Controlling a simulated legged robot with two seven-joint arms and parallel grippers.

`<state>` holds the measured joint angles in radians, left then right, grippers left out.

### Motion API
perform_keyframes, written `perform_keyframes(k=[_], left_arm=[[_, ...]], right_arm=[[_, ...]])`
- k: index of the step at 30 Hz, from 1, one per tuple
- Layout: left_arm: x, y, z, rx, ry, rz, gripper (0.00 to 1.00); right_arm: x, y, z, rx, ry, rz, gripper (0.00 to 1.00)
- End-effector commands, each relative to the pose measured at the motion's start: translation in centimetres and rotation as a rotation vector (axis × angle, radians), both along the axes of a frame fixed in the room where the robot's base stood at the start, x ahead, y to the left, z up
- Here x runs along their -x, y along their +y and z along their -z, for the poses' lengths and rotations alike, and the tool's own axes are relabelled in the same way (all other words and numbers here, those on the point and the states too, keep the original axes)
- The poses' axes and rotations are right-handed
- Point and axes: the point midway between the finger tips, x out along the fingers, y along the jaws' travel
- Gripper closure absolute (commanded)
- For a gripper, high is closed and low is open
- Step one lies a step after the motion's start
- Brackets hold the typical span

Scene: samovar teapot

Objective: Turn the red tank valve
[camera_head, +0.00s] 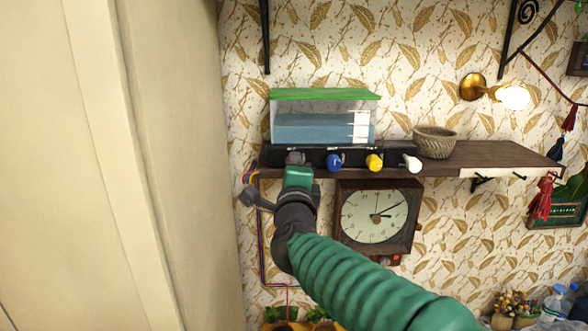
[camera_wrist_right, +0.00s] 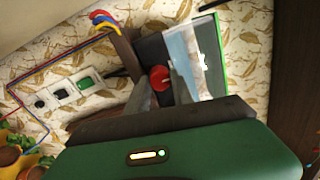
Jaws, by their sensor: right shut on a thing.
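The red tank valve (camera_wrist_right: 159,76) shows in the right wrist view between the two dark fingers of my right gripper (camera_wrist_right: 161,88), which is shut on it. In the head view my right gripper (camera_head: 297,172) reaches the left end of the dark valve strip and hides most of the red valve. The tank (camera_head: 322,127), clear with blue water and a green lid, stands on the shelf above the strip. It also shows in the right wrist view (camera_wrist_right: 207,60). My left gripper is not in view.
Blue (camera_head: 334,162), yellow (camera_head: 374,162) and white (camera_head: 412,162) valves sit to the right on the same strip. A woven basket (camera_head: 434,143) stands on the wooden shelf (camera_head: 490,158). A clock (camera_head: 378,216) hangs below. A pale panel (camera_head: 170,170) fills the left side.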

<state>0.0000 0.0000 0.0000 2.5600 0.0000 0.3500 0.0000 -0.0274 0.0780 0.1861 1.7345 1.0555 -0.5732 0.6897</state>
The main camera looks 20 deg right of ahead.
Motion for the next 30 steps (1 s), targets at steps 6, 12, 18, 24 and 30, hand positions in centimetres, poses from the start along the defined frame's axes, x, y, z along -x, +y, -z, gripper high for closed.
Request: perform_keyframes(k=[6, 12, 18, 24, 30], left_arm=[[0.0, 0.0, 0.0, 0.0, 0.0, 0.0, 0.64], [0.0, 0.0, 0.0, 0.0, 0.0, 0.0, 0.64], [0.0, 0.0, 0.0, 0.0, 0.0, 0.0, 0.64], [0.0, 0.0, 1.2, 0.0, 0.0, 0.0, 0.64], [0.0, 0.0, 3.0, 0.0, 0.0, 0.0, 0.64]], right_arm=[[-0.1, 0.2, 0.5, 0.0, 0.009, -0.004, 0.67], [0.0, 0.1, 0.3, 0.0, 0.005, -0.003, 0.5], [0.1, 0.1, 0.2, -0.001, 0.003, -0.001, 0.5], [2.3, 0.8, 0.5, -0.001, -0.001, -0.004, 0.5], [7.8, 2.4, 0.9, -0.001, -0.002, -0.006, 0.5]])
